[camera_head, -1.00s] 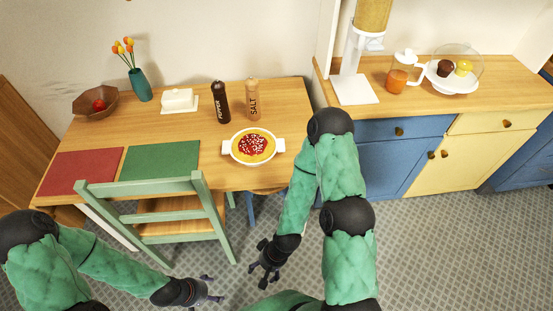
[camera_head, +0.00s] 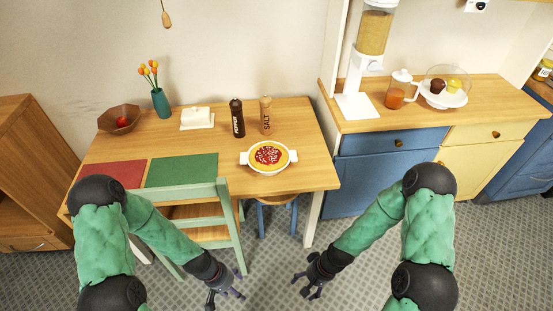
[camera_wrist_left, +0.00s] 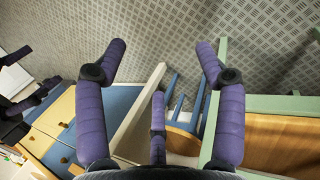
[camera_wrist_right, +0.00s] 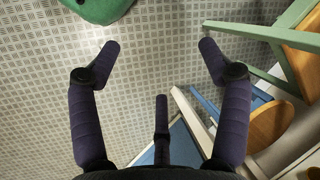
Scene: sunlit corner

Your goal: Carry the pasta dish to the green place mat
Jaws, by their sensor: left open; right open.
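The pasta dish (camera_head: 268,157) is a white two-handled dish with red-topped pasta. It stands on the wooden table near its front right. The green place mat (camera_head: 182,170) lies at the table's front, left of the dish, with the green chair's back partly in front of it. My left gripper (camera_head: 226,294) is open and empty, low over the floor in front of the table. It also shows open in the left wrist view (camera_wrist_left: 158,62). My right gripper (camera_head: 303,286) is open and empty, also low and apart from the dish. The right wrist view shows its spread fingers (camera_wrist_right: 157,55).
A red mat (camera_head: 112,173) lies left of the green one. A pepper mill (camera_head: 237,118) and salt mill (camera_head: 266,115) stand behind the dish. A green chair (camera_head: 222,215) and a blue-legged stool (camera_head: 277,203) stand at the table's front. Table space between dish and mat is bare.

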